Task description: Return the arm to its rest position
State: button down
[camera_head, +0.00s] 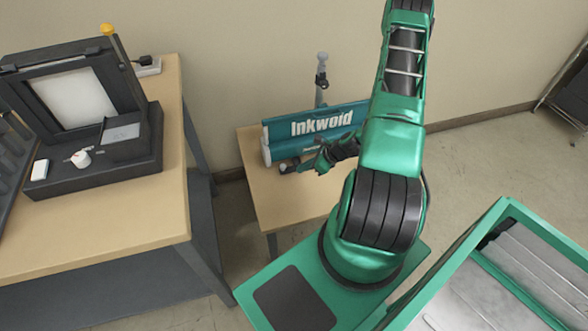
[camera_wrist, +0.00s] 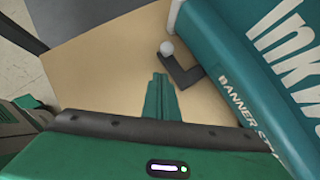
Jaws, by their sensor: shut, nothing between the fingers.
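My green arm reaches over the small wooden table (camera_head: 285,205) in the middle of the head view. My gripper (camera_head: 321,163) is low in front of the teal Inkwoid machine (camera_head: 318,124). In the wrist view my gripper's green fingers (camera_wrist: 160,82) are together, with nothing between them. A dark lever with a pale ball knob (camera_wrist: 167,48) stands just beyond the fingertips, apart from them in the picture. The teal machine (camera_wrist: 240,70) fills the right side of the wrist view.
A larger wooden bench (camera_head: 120,220) at left holds a black press-like machine (camera_head: 100,175) with a yellow-knobbed lever (camera_head: 107,30). A grey post (camera_head: 321,80) rises behind the teal machine. Floor is open at right, before a dark rack (camera_head: 568,95).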

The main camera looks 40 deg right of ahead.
jog(key=a+v, duration=0.1)
jog(key=v, duration=0.7)
jog(key=shift+s, duration=0.15)
jog(key=shift+r, duration=0.15)
jog(key=s+a+r+n+g+h, duration=0.1)
jog(key=s+a+r+n+g, duration=0.15)
jog(key=r+n, duration=0.7)
jog(key=s+a+r+n+g+h, duration=0.1)
jog(key=s+r+n+g, duration=0.35)
jog(key=r, duration=0.75)
jog(key=s+a+r+n+h, duration=0.1)
jog(key=s+a+r+n, duration=0.1)
jog(key=s+r+n, duration=0.2)
jog(key=s+a+r+n+h, duration=0.1)
jog(key=s+a+r+n, duration=0.2)
jog(key=s+r+n, duration=0.2)
jog(key=s+r, duration=0.3)
jog(key=r, duration=0.4)
jog(key=shift+s+a, duration=0.25)
jog(key=shift+s, duration=0.15)
jog(key=shift+w, duration=0.1)
